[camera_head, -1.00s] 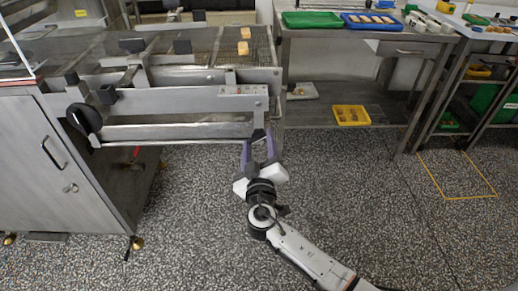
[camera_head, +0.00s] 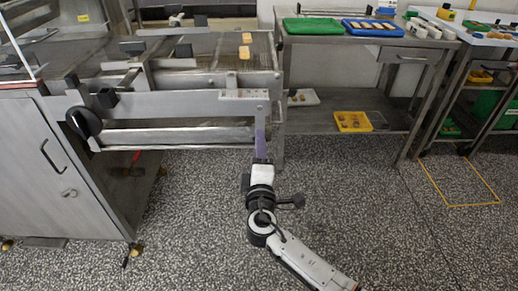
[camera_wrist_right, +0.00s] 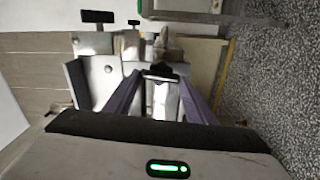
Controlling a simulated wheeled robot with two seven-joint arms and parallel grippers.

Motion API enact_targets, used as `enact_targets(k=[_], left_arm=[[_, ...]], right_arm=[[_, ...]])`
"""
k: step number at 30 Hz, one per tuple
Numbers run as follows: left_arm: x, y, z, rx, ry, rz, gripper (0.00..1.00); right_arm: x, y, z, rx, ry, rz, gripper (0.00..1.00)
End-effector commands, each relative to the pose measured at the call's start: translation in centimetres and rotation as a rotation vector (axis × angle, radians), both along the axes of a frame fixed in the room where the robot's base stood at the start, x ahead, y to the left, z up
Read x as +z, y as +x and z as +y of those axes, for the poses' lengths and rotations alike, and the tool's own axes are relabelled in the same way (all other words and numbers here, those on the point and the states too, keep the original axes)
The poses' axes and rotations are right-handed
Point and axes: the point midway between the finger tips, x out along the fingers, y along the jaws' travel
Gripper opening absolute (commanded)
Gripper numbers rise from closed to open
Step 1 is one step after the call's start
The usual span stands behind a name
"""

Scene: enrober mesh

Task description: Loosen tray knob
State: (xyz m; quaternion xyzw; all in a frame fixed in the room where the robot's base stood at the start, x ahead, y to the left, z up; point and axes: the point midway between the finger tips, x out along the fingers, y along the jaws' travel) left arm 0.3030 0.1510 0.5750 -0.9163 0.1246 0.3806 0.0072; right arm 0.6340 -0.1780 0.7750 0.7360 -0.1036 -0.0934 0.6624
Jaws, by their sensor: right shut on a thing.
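The tray knob (camera_wrist_right: 160,72) is a small black T-shaped piece in the right wrist view, at the near end of the machine's metal frame. My right gripper (camera_head: 261,138) is at the right end of the long tray (camera_head: 180,137) under the conveyor. Its purple fingers (camera_wrist_right: 161,84) are shut on the knob, one on each side of it. In the head view the fingers are seen edge-on and hide the knob. My left gripper is not in view.
A steel table (camera_head: 345,50) with green and blue trays stands to the right. A yellow bin (camera_head: 352,121) is on its lower shelf. The floor around my right arm is clear.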

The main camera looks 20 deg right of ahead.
Motion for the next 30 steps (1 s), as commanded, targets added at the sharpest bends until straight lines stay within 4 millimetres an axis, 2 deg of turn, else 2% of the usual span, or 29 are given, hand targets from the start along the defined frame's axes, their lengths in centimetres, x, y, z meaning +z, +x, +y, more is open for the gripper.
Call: enact_targets(k=[9, 24, 25, 28, 30], left_arm=[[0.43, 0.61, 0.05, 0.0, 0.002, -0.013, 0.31], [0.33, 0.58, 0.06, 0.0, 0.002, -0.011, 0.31], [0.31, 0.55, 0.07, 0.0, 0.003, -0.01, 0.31], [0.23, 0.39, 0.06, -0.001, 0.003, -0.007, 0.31], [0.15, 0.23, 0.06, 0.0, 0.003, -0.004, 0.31]], right_arm=[[-0.09, -0.03, 0.0, 0.0, -0.104, 0.03, 0.28], [-0.11, -0.03, 0.0, 0.0, -0.118, 0.034, 0.28], [-0.12, -0.03, 0.0, 0.0, -0.118, 0.034, 0.53], [-0.11, -0.03, 0.0, 0.0, -0.117, 0.034, 0.69], [-0.1, -0.02, 0.01, 0.0, -0.117, 0.034, 0.69]])
